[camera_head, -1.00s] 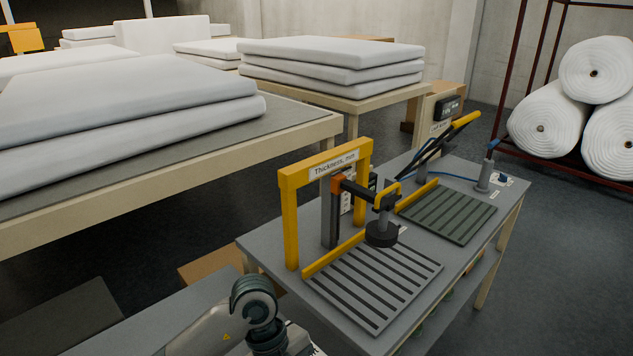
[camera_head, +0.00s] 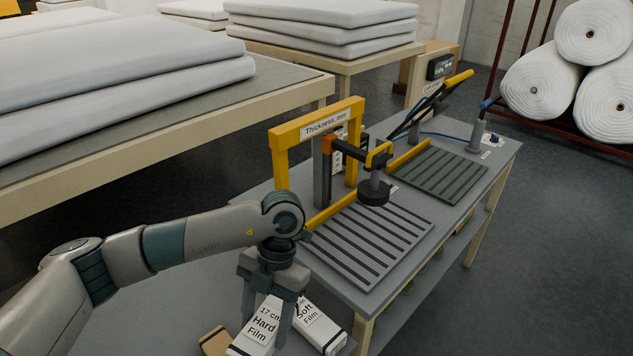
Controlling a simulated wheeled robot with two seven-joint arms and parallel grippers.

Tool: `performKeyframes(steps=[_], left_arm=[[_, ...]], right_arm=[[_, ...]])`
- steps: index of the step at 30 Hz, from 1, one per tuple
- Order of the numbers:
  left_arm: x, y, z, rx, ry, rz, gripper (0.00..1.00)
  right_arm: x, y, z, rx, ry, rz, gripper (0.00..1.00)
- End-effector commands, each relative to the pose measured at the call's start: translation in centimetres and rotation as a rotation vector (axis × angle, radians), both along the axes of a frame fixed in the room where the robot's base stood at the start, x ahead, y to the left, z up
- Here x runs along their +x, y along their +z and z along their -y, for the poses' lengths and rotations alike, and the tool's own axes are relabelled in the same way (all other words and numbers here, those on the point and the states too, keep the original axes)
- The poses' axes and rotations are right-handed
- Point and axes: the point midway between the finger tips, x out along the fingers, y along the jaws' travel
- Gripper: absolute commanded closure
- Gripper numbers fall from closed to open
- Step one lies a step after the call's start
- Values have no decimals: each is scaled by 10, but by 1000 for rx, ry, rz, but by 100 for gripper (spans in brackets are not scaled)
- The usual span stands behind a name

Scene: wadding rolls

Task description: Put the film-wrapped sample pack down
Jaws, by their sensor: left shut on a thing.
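My left gripper (camera_head: 268,312) points down at the bottom middle, its fingers on either side of a white pack labelled "17 cm Hard Film" (camera_head: 262,330). It is shut on this pack. A second white pack labelled "Soft Film" (camera_head: 318,328) lies close beside it on the right, partly hidden by the gripper. Both packs have dark bands at their near ends. The picture does not show clearly whether the held pack touches the grey surface below. My right gripper is not in view.
A small brown block (camera_head: 214,341) lies left of the packs. Beyond stands a grey bench with a yellow "Thickness, mm" frame (camera_head: 318,128), a slotted grey plate (camera_head: 368,245) and a slotted green plate (camera_head: 440,174). White slabs (camera_head: 320,30) and rolls (camera_head: 540,92) are farther back.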

Motion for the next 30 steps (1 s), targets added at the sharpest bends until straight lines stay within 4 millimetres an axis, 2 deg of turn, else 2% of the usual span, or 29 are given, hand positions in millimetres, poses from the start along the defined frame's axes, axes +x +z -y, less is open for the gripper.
performKeyframes(steps=[18,30], left_arm=[[34,37,-39,0,-1032,1,69],[50,59,-62,-3,-1614,0,69]], right_arm=[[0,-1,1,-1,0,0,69],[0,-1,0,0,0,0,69]])
